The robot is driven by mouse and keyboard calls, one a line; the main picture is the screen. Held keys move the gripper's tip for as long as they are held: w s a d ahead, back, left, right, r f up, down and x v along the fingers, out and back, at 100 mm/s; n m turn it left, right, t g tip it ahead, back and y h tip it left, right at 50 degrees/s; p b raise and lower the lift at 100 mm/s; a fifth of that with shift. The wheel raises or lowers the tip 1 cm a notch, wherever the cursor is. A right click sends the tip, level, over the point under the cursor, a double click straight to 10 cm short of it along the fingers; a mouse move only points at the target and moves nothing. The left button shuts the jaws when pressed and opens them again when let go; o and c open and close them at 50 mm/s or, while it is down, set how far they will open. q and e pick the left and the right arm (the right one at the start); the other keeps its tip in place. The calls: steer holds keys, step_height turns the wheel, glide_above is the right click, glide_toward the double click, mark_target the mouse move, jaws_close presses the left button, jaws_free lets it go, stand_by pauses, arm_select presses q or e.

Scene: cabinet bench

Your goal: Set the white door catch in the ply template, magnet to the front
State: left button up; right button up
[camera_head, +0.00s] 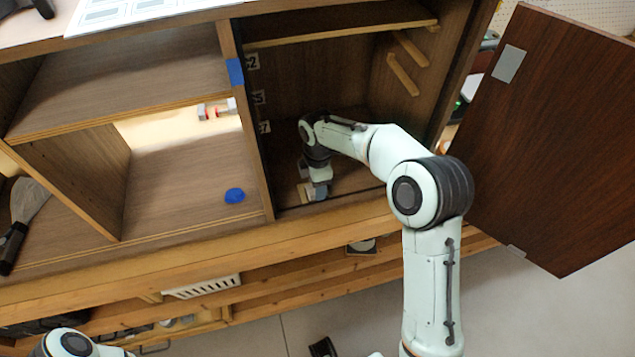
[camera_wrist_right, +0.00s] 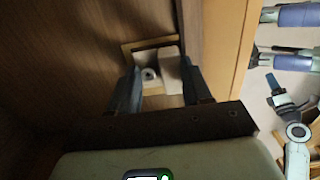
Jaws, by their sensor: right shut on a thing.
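The white door catch (camera_wrist_right: 171,72) is between the fingers of my right gripper (camera_wrist_right: 163,88) in the right wrist view. A round grey-white part with a dark centre (camera_wrist_right: 149,74) shows at its left side. The ply template (camera_wrist_right: 150,43) is a thin pale frame around the catch's end. I cannot tell whether the catch is fully seated. In the head view my right gripper (camera_head: 318,192) is low inside the right cabinet bay, beside the pale template (camera_head: 304,192). The fingers hide most of the catch there. My left gripper is not in view.
The brown door (camera_head: 550,130) hangs open at the right. A blue lump (camera_head: 235,195) and a scraper (camera_head: 22,215) lie in the left bays.

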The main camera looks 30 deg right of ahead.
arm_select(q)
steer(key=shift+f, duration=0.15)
arm_select(e)
steer(key=shift+f, duration=0.25)
steer(key=o, duration=1.3)
steer(key=shift+r, duration=0.1)
steer(key=shift+r+p, duration=1.4)
steer(key=shift+r, duration=0.6)
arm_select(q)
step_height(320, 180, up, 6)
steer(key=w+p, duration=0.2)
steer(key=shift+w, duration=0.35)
arm_select(e)
step_height(320, 180, up, 3)
steer(key=shift+r, duration=0.15)
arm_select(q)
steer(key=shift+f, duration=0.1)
